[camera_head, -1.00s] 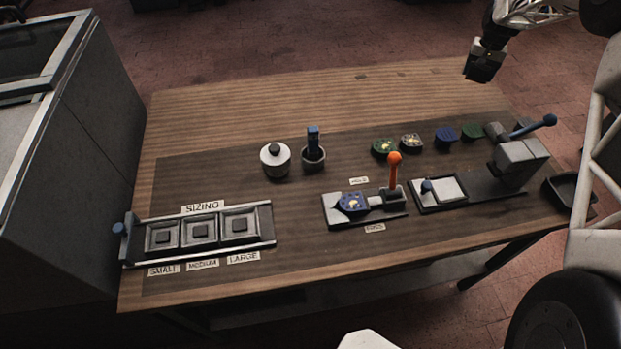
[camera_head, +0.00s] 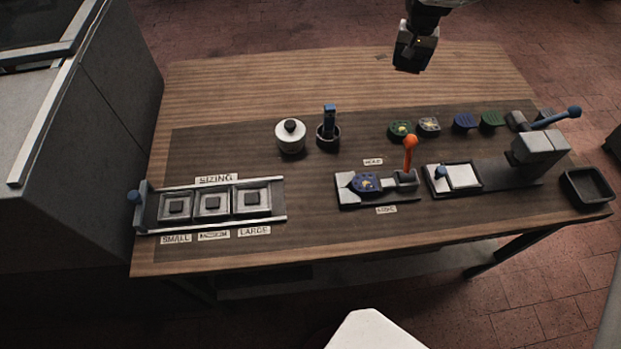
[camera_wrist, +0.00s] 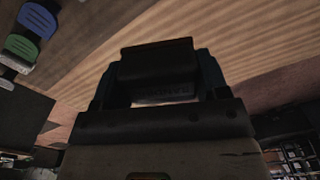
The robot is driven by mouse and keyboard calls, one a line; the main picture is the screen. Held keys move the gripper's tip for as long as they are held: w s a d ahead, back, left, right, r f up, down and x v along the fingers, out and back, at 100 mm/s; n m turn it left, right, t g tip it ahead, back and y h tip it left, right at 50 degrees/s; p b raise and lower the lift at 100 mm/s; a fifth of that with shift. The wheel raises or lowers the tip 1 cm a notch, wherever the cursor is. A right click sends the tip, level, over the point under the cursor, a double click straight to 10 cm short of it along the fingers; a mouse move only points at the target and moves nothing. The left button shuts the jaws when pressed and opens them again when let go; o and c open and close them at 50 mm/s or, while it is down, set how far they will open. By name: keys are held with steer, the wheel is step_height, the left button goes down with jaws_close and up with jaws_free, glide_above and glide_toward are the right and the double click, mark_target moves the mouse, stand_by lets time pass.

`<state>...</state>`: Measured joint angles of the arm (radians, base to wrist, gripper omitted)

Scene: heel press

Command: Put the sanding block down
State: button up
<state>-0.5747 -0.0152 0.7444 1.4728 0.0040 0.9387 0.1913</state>
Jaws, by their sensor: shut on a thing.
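My gripper (camera_head: 413,50) hangs above the back right part of the wooden table, shut on the dark sanding block (camera_head: 408,62). In the wrist view the sanding block (camera_wrist: 158,68) is a dark, blocky shape between my two fingers (camera_wrist: 160,88). It is clear of the table, with bare wood behind it. Its underside is hidden from the head view.
The back strip of the table (camera_head: 280,85) is mostly bare wood. On the dark mat stand a white lidded pot (camera_head: 290,138), a cup with a blue-handled tool (camera_head: 328,130), an orange-lever clamp (camera_head: 409,160), several heel pieces and a press (camera_head: 535,148). A tray (camera_head: 588,188) sits at right.

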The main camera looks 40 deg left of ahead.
steer(key=s+a+n, duration=0.1)
steer(key=s+a, duration=0.3)
steer(key=s, duration=0.9)
steer(key=n, duration=0.4)
glide_above(310, 196)
step_height(310, 196, down, 6)
steer(key=shift+f, duration=0.25)
steer(key=shift+d, duration=0.1)
steer(key=shift+f, duration=2.2)
steer(key=shift+f, duration=1.8)
steer(key=shift+f, duration=0.1)
